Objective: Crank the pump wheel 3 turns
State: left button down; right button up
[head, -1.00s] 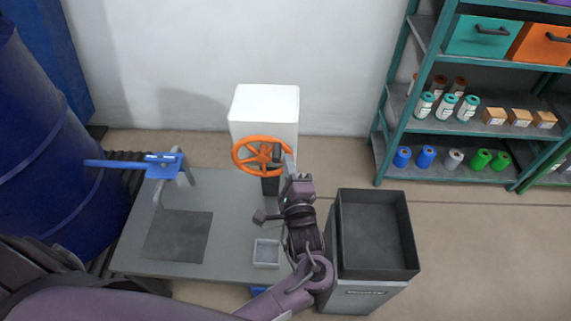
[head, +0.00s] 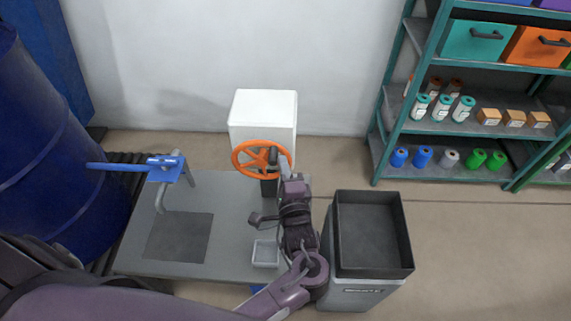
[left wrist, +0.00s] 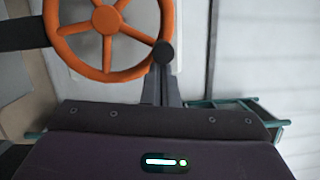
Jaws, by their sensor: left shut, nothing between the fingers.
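The orange pump wheel (head: 240,171) stands upright-tilted in front of a white box, on a dark post over the grey table. In the left wrist view the orange wheel (left wrist: 106,20) fills the upper left, with its spokes and hub showing. A dark round knob (left wrist: 164,53) sits at its lower right rim. My left gripper (head: 284,160) is at the wheel's right side. Its narrow fingers (left wrist: 161,83) are together, at the knob with nothing between them; whether they touch it I cannot tell. My right gripper is not in view.
The grey table (head: 225,210) carries a blue-handled fixture (head: 165,170), a dark mat (head: 180,238) and a small tray (head: 265,254). A dark open bin (head: 372,235) stands right of my arm. A blue drum (head: 50,160) is at left, shelves (head: 450,125) at back right.

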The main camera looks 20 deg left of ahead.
aim_at(266, 143)
pick_arm(q)
jog(key=shift+s+a+r+n+g+h+p, duration=0.15)
jog(key=shift+a+r+n+p, duration=0.35)
jog(key=shift+p, duration=0.6)
jog(key=shift+s+a+r+n+g+h+p, duration=0.2)
jog(key=shift+a+n+p, duration=0.45)
jog(key=shift+p, duration=0.5)
jog(key=shift+s+a+r+n+g+y+p, duration=0.15)
jog(key=shift+a+r+n+p, duration=0.3)
jog(key=shift+n+p, duration=0.5)
jog(key=shift+f, duration=0.1)
